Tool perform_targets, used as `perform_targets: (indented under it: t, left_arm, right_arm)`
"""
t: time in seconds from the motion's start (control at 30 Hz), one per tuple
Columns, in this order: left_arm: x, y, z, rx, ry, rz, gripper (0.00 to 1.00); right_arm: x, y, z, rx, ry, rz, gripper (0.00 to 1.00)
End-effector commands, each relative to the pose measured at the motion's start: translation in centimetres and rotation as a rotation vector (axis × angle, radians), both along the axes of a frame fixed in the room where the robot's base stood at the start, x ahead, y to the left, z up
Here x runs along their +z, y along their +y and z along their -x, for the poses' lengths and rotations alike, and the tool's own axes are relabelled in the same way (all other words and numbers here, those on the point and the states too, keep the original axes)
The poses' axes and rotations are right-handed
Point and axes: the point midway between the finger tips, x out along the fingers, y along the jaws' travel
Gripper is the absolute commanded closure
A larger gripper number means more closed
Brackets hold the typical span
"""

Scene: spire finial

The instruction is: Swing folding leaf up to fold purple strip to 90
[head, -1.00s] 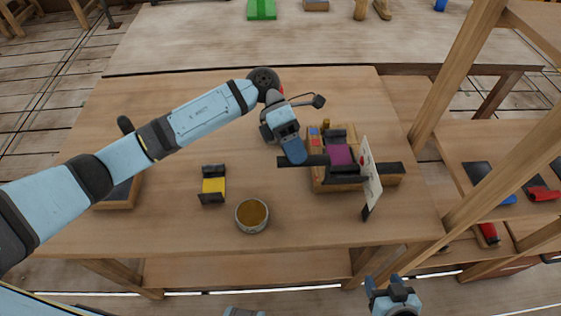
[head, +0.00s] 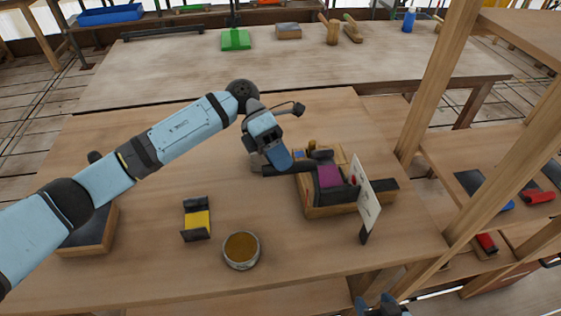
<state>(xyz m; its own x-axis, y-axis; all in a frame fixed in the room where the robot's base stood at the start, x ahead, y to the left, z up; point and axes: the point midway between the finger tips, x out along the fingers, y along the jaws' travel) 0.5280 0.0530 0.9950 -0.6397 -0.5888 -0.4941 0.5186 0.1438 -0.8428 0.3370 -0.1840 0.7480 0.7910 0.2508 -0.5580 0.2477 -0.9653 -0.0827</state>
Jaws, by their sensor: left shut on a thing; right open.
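The purple strip (head: 328,176) lies in a small bending device with black metal parts on a wooden base (head: 316,209), right of the table's middle. The device's folding leaf is dark; its exact angle is hard to tell. A dark bar (head: 284,170) sticks out to the left of the device. My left gripper (head: 273,164) is shut on this bar near its left end, and its fingertips are partly hidden. A white card (head: 367,202) stands upright in front of the device's right part and hides some of it. My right gripper (head: 377,304) is open and empty at the bottom edge, partly cut off.
A black holder with a yellow piece (head: 197,221) and a round tin (head: 241,250) stand on the table at the front left. A wooden block with a dark top (head: 88,228) lies behind my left arm. Wooden shelf posts (head: 432,95) rise at the right.

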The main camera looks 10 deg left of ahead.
Motion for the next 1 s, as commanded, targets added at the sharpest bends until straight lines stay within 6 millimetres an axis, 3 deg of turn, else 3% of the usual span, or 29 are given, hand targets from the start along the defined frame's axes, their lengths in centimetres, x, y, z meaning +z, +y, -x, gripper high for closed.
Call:
perform_targets:
  t: [0.03, 0.2, 0.23, 0.33, 0.73, 1.0]
  left_arm:
    - [-1.3, 0.1, 0.3, -0.004, 0.009, -0.016, 1.0]
    - [-1.3, 0.1, 0.3, -0.004, 0.009, -0.016, 1.0]
    - [-1.3, 0.1, 0.3, -0.004, 0.009, -0.016, 0.7]
    - [-1.2, 0.1, 0.3, -0.003, 0.008, -0.016, 0.47]
    - [-0.4, 0.3, -0.1, -0.002, 0.004, -0.009, 0.47]
    - [2.0, 3.2, -3.4, 0.0, 0.002, -0.009, 0.47]
  right_arm:
    - [-0.3, 0.0, 0.1, 0.001, 0.002, 0.0, 0.42]
    - [-0.6, 0.0, 0.4, 0.004, 0.009, 0.003, 0.42]
    - [-0.7, -0.1, 0.5, 0.004, 0.011, 0.004, 0.42]
    - [-0.9, -0.2, 0.6, 0.006, 0.014, 0.008, 0.42]
    - [-0.8, -0.4, 0.5, 0.004, 0.012, 0.011, 0.42]
    - [-0.8, -0.2, 0.1, 0.002, 0.002, 0.008, 0.42]
